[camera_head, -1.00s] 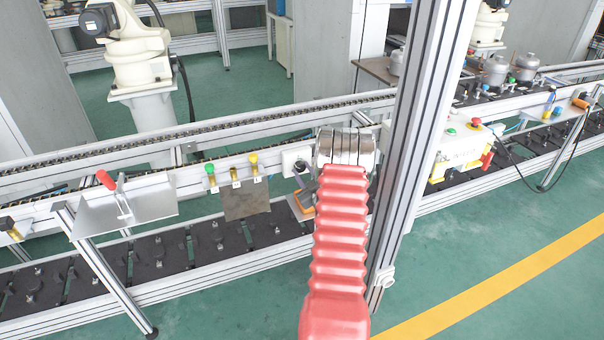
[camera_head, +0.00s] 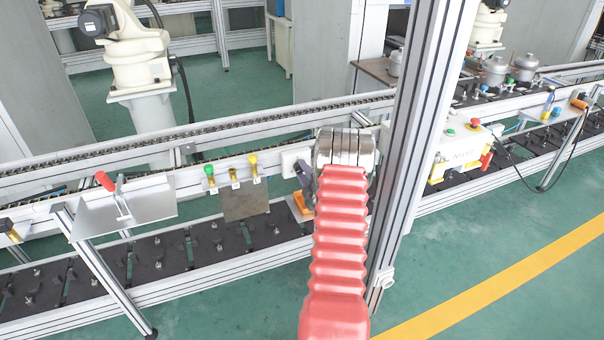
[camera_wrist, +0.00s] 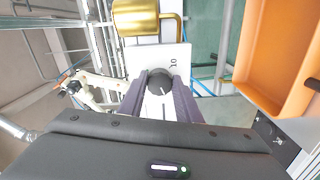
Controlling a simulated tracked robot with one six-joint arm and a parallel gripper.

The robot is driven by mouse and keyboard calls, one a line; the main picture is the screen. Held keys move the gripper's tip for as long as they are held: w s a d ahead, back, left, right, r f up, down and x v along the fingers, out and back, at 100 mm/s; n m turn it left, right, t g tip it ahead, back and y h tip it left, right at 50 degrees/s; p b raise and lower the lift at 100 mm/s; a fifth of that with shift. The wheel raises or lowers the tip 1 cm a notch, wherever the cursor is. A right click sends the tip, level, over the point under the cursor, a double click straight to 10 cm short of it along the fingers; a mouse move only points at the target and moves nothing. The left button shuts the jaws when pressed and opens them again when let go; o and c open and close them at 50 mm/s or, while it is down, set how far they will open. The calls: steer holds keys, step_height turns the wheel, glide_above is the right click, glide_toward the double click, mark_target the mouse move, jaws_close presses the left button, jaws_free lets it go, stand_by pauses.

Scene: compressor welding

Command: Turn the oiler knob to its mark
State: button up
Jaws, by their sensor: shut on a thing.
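The oiler knob (camera_wrist: 160,80) is a dark round knob on a white plate (camera_wrist: 165,57), seen in the wrist view. A short pale line shows on its face. A printed "10" is on the plate above and slightly right of it, and other markings are hidden by my fingers. My gripper (camera_wrist: 162,92) has its two dark purple fingers shut on the knob, one on each side. In the head view my gripper (camera_head: 306,183) reaches left from the wrist to the white plate (camera_head: 291,158), and the knob is hidden there.
A brass cylinder with a bent pipe (camera_wrist: 136,17) sits just above the plate in the wrist view. An orange bin (camera_wrist: 268,50) is close on the right. In the head view, brass fittings (camera_head: 253,166) stand left of the plate, and an aluminium post (camera_head: 410,150) rises right of my wrist.

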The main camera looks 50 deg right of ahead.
steer(key=n, duration=0.4)
steer(key=shift+w+a+n, duration=0.25)
steer(key=shift+n, duration=0.15)
steer(key=o, duration=1.1)
steer(key=shift+s+d, duration=0.15)
steer(key=shift+c, duration=0.2)
steer(key=v, duration=1.4)
